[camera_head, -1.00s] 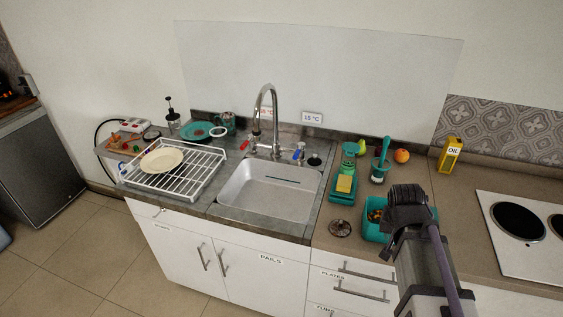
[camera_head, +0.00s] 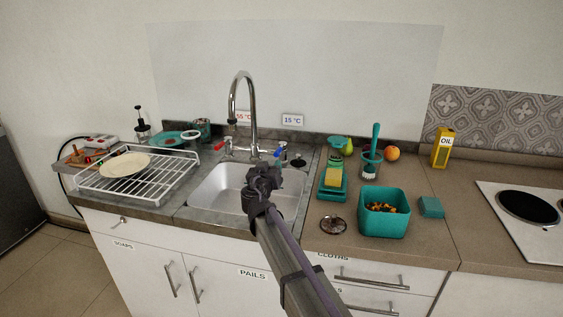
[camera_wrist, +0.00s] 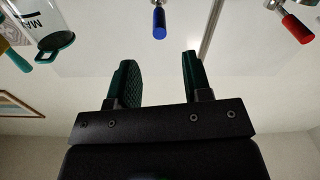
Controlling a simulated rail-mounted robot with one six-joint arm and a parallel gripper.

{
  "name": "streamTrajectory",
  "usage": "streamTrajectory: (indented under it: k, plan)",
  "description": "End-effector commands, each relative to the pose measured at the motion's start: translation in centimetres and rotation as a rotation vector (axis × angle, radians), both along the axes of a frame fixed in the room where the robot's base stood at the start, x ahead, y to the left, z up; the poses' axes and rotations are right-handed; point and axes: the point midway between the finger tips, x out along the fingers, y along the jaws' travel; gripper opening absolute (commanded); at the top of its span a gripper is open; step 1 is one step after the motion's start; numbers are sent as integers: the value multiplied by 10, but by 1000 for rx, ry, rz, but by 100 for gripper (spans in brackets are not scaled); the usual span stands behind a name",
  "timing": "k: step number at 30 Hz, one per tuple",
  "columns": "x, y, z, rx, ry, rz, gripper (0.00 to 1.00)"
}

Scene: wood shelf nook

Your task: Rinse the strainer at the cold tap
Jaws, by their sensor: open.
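The cold tap's blue handle (camera_head: 278,152) is at the right of the tall spout (camera_head: 252,100), below a 15 °C label (camera_head: 292,120). It also shows in the upside-down wrist view (camera_wrist: 159,22), beyond my fingertips and apart from them. My gripper (camera_head: 264,174) is over the front of the sink (camera_head: 224,188), its fingers hard to make out there. In the wrist view my gripper (camera_wrist: 160,68) is open, with nothing between its fingers. A round metal piece with a central knob, probably the strainer (camera_head: 332,225), lies on the counter right of the sink.
The hot tap's red handle (camera_head: 220,146) is left of the spout. A teal bin (camera_head: 384,223), a sponge tray (camera_head: 331,190) and a brush in its holder (camera_head: 371,160) stand right of the sink. A white rack (camera_head: 165,178) with a plate (camera_head: 124,165) is at left.

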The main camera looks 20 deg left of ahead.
Motion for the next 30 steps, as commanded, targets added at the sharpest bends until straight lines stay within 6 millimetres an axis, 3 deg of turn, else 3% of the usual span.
streamTrajectory:
  k: [5,15,25,30]
  plan:
    - [23,4,1,0,2,-2,45]
    - [97,14,1,0,2,-5,45]
    - [106,14,1,0,2,-4,44]
    - [106,14,1,0,2,-4,28]
